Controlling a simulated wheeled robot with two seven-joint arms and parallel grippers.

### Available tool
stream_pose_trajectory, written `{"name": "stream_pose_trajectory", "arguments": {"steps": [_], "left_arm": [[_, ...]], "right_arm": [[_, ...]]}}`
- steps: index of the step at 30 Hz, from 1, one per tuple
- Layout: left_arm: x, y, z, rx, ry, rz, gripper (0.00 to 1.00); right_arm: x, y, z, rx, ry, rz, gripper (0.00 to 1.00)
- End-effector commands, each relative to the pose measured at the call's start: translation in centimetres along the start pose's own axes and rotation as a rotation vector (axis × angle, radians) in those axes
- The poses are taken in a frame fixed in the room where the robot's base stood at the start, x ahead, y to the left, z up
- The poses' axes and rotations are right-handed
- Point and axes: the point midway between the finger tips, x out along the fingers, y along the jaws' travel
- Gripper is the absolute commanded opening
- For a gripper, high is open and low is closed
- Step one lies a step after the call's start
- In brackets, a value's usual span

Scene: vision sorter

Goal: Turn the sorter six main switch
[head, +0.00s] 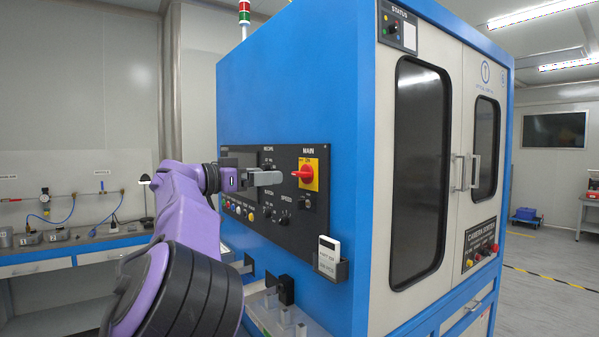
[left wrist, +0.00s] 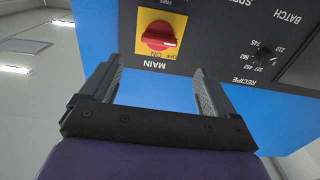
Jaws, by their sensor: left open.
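The main switch is a red rotary handle (head: 303,173) on a yellow plate (head: 311,182) under the word MAIN, on the black control panel of the blue sorter. Its grip lies about level in the head view. The left wrist view shows the panel upside down, with the red handle (left wrist: 158,36) just beyond the fingertips. My left gripper (head: 282,177) is close to the switch on its left in the head view. In the left wrist view its two fingers (left wrist: 157,72) are spread, with nothing between them. My right gripper is not in view.
The black panel (head: 276,215) also carries other knobs and buttons. A white device (head: 329,256) sits in a holder below it. The cabinet door with a dark window (head: 418,170) is around the corner to the right. A workbench (head: 85,245) stands at the left wall.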

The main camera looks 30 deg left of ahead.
Motion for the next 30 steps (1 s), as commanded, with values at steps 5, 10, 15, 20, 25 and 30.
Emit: {"name": "stream_pose_trajectory", "arguments": {"steps": [5, 10, 15, 20, 25, 30], "left_arm": [[4.7, 0.3, -0.2, -0.002, -0.005, 0.011, 0.89], [8.2, 0.4, -0.1, -0.003, -0.002, 0.011, 0.89], [9.8, 0.3, 0.1, -0.003, 0.0, 0.008, 0.89], [9.9, 0.1, 0.3, -0.003, 0.001, 0.006, 0.89], [9.8, 0.1, 0.3, -0.003, 0.001, 0.005, 0.7], [9.8, 0.1, 0.3, -0.003, 0.001, 0.005, 0.33]], "right_arm": [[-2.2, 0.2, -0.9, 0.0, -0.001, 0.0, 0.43], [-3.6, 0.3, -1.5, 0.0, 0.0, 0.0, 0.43], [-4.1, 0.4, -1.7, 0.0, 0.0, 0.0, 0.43], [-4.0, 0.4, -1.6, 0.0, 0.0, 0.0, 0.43], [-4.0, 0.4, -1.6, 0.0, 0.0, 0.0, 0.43], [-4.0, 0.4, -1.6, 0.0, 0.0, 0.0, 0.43]]}}
